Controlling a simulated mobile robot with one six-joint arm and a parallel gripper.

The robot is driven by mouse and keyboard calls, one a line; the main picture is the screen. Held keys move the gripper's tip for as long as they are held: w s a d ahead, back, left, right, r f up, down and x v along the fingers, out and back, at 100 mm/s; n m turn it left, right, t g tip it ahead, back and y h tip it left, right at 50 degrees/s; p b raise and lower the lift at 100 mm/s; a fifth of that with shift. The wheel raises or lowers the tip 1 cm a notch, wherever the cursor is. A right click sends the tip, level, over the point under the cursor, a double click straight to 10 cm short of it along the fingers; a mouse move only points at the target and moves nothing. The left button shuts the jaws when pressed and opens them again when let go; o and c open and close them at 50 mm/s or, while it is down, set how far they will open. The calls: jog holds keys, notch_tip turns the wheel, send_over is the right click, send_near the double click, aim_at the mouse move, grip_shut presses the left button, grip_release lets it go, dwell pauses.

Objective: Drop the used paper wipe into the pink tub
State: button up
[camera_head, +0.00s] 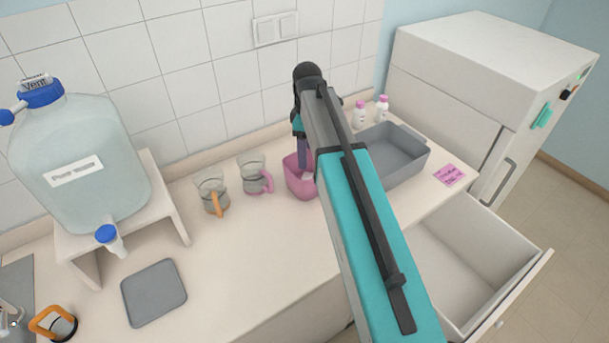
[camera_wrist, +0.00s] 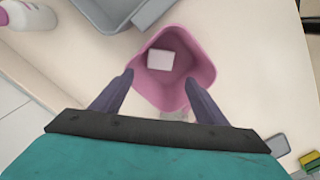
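The pink tub (camera_head: 295,183) stands on the counter, partly hidden behind my arm in the head view. In the wrist view the tub (camera_wrist: 202,68) lies under my gripper with its opening facing up.
A grey basin (camera_head: 405,165) stands right of the tub, with two pink-capped bottles (camera_head: 360,113) behind it. Left are a pink-handled beaker (camera_head: 253,176), an orange-handled beaker (camera_head: 211,190) and a large water carboy (camera_head: 85,165). A drawer (camera_head: 470,265) is open at the right.

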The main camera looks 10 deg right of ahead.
jog(key=shift+r, duration=0.15)
notch_tip(320, 180, up, 14)
jog(key=b, duration=0.4)
jog(key=shift+f, duration=0.25)
dwell(0.5)
dwell(0.8)
